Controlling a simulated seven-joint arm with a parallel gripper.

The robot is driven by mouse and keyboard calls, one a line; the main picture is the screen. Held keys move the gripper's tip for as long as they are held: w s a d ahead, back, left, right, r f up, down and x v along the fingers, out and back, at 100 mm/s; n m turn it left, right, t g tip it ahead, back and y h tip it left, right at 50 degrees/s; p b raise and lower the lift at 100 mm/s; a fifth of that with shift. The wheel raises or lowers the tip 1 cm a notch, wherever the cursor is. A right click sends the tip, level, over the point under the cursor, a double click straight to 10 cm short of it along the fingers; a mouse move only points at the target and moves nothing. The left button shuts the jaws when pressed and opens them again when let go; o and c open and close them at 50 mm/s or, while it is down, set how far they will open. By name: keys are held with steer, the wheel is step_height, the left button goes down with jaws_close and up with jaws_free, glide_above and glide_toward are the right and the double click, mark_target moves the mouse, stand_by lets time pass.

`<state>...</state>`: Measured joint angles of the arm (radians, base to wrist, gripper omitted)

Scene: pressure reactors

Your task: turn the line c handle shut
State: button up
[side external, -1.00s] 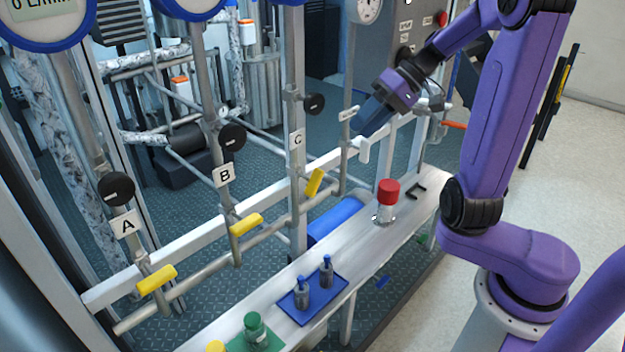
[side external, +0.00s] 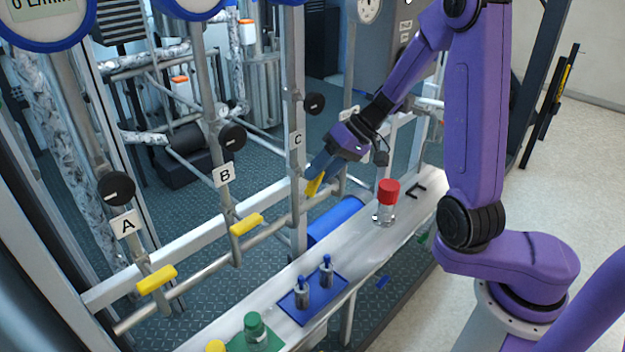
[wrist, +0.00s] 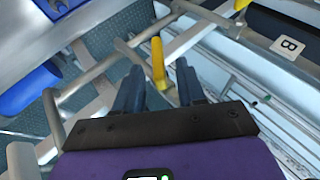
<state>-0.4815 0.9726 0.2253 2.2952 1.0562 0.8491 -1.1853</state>
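In the wrist view, the handle (wrist: 157,62) lies between the two spread fingers of my gripper (wrist: 155,58), with visible gaps on both sides. The fingers are open and do not appear to touch the handle.
Yellow handles of line A (side external: 157,279) and line B (side external: 246,224) lie to the left. A red-capped bottle (side external: 387,203) stands on the bench below my arm. A blue tray (side external: 335,291) with two small bottles is nearer. A black knob (side external: 314,103) is above.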

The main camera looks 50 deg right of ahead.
mark_target(308, 184)
steer(key=shift+x, duration=1.6)
steer(key=shift+c, duration=0.3)
jaws_close()
steer(key=shift+d+y, duration=0.1)
steer(key=shift+y, duration=0.2)
steer(key=m+y, duration=0.1)
steer(key=y, duration=0.3)
steer(key=shift+f+t+y, duration=0.1)
steer(key=shift+t+y, duration=0.3)
steer(key=m+t+y, duration=0.1)
steer(key=m+y, duration=0.1)
steer(key=y, duration=0.2)
steer(key=shift+y, duration=0.4)
steer(key=shift+o, duration=0.3)
jaws_free()
